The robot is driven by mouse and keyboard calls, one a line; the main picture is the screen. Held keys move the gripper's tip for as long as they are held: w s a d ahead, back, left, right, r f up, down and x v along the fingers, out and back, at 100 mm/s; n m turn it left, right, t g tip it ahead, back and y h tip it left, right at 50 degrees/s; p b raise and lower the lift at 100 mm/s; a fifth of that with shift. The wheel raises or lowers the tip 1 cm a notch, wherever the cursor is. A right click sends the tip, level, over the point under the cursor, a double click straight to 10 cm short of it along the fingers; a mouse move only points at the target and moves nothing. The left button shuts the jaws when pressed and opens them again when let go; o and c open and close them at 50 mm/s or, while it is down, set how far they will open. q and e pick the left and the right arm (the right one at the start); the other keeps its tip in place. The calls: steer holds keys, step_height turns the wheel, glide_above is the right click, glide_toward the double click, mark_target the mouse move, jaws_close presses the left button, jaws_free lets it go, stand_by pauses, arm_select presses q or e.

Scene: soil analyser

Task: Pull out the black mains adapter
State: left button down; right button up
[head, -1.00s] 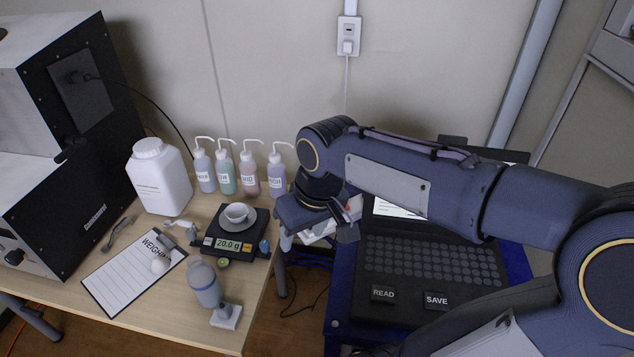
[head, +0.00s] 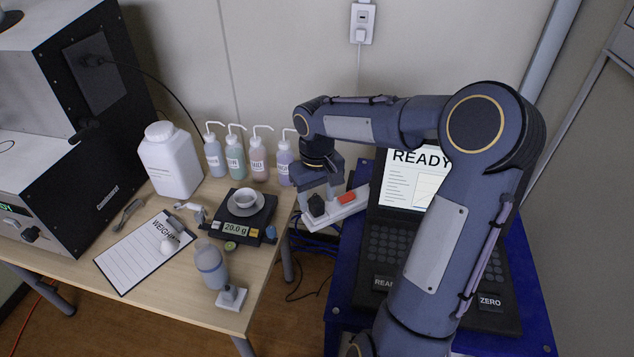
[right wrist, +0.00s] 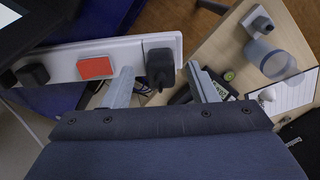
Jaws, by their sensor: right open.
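The black mains adapter (head: 316,206) is plugged into the left end of a white power strip (head: 346,206). In the right wrist view the adapter (right wrist: 160,64) sits at the right end of the strip (right wrist: 125,50). My right gripper (head: 318,190) is above the adapter in the head view. In the wrist view my right gripper (right wrist: 164,86) is open, with one finger on each side of the adapter, and a gap shows on both sides. The strip has a red switch (right wrist: 95,67). My left gripper is not in view.
A second black plug (right wrist: 33,75) is at the strip's other end. The table (head: 130,275) with a balance (head: 234,229) and several wash bottles stands to the left. A laptop-like unit (head: 405,180) showing READY stands on a blue cart (head: 345,290) to the right.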

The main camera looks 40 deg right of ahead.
mark_target(317, 199)
steer(key=shift+f, duration=0.75)
jaws_close()
steer(key=c, duration=0.8)
jaws_free()
jaws_close()
steer(key=shift+r, duration=0.1)
steer(key=shift+r+p, duration=0.6)
steer(key=shift+r, duration=0.05)
steer(key=shift+r+p, duration=1.55)
steer(key=shift+r, duration=0.45)
